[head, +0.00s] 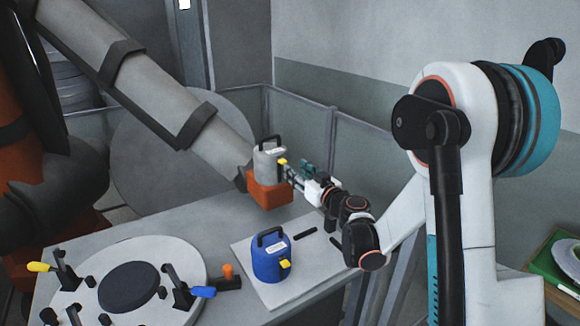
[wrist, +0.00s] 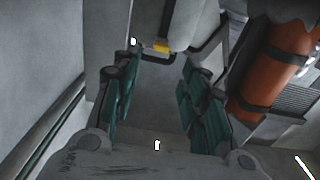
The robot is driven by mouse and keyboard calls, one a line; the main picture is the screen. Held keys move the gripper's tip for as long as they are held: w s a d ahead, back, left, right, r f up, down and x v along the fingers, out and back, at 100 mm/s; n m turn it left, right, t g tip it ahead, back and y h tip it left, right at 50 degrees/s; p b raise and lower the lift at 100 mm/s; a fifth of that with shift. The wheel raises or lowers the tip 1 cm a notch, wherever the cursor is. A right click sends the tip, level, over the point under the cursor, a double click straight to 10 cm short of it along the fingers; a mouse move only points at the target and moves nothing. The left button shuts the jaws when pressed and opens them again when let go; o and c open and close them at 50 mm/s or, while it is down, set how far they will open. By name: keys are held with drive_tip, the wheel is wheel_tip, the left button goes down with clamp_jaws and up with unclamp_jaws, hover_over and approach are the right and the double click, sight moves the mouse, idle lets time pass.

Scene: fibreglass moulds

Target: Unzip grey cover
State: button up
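A long grey cover (head: 150,85) with dark straps sleeves the arm of a large orange machine, slanting down from the upper left. I cannot make out a zip on it. My gripper (head: 296,172) is beside a grey jug with a black handle (head: 269,163), near the cover's lower end. In the wrist view my gripper (wrist: 161,62) has its teal fingers spread wide with nothing between them. The jug's pale body (wrist: 187,24) and its yellow spout (wrist: 162,46) show just beyond the fingertips.
An orange block (head: 268,195) is under the grey jug. A blue jug (head: 271,262) stands on a pale sheet on the grey table (head: 215,223). A round mould (head: 152,250) with clamps is at the front left. A green tray (head: 558,268) is at the right edge.

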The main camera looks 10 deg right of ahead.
drive_tip(key=v, duration=0.5)
idle(0.3)
drive_tip(key=s+a+r+g, duration=0.3)
drive_tip(key=s+a+g, duration=0.45)
drive_tip(key=s, duration=0.65)
drive_tip(key=s+d+f+m+g+h, duration=0.1)
drive_tip(key=s+h, duration=0.1)
drive_tip(key=s, duration=0.8)
drive_tip(key=s+d+f+m+g+h, duration=0.1)
drive_tip(key=s+d+f+m+h, duration=0.1)
drive_tip(key=s, duration=0.9)
drive_tip(key=shift+d+m+g+h, duration=0.3)
drive_tip(key=shift+d+g+h, duration=0.05)
drive_tip(key=shift+h, duration=0.45)
